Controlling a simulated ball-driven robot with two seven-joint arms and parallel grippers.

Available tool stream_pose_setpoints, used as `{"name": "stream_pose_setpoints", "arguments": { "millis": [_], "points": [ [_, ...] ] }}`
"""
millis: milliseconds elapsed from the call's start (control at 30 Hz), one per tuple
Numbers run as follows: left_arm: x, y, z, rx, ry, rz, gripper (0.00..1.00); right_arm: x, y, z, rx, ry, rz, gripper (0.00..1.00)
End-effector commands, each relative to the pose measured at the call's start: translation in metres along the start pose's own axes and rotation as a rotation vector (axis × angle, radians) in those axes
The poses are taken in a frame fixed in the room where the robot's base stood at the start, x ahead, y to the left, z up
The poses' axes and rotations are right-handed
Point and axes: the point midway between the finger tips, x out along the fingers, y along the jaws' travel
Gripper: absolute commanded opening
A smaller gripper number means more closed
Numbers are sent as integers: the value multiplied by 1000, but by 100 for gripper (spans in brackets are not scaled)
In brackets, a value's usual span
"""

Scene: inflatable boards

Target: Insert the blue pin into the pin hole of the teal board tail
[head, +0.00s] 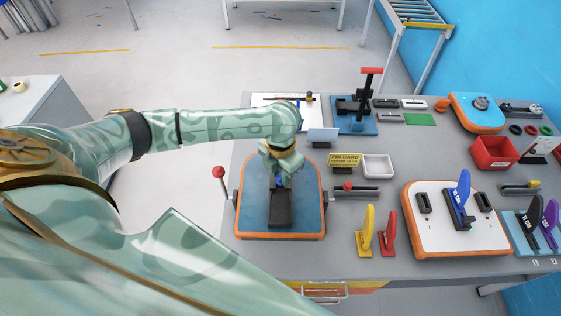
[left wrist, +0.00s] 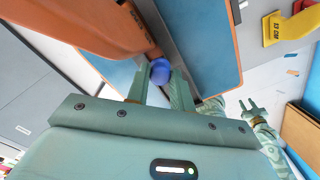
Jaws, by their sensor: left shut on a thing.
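The teal board tail (head: 310,215), with a blue-teal top and an orange rim, lies near the front left of the workbench. A long black box (head: 281,209) sits on its middle. My left gripper (head: 279,181) points down over the far end of that box, shut on the blue pin (left wrist: 160,70). The pin's round blue head shows between the fingertips in the left wrist view. The pin hole is hidden, so I cannot tell whether the pin is in it. My right gripper (left wrist: 250,108) shows small in the left wrist view, fingers apart and empty, away from the board.
Yellow (head: 367,230) and red (head: 388,233) fins stand close on the right, before a white-topped orange board (head: 425,240).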

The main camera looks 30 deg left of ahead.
Motion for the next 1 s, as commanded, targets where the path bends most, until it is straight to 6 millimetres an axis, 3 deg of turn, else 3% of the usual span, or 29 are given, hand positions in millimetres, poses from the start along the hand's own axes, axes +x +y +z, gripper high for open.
{"name": "stream_pose_setpoints", "arguments": {
  "millis": [400, 433, 500, 833, 1000],
  "points": [
    [11, 0, 0, 0, 1, 2, 2, 5, 0, 1, 0, -1, 0, 36],
    [11, 0, 0, 0, 1, 2, 28, 5, 0, 1, 0, -1, 0, 36],
    [10, 0, 0, 0, 0, 1, 48, 5, 0, 1, 0, -1, 0, 36],
    [7, 0, 0, 1, -1, 1, 48, 4, 0, 1, 0, -1, 0, 36],
    [-19, 1, 1, 2, -3, 1, 48, -3, 0, 0, 0, 0, 0, 36]
  ]
}}
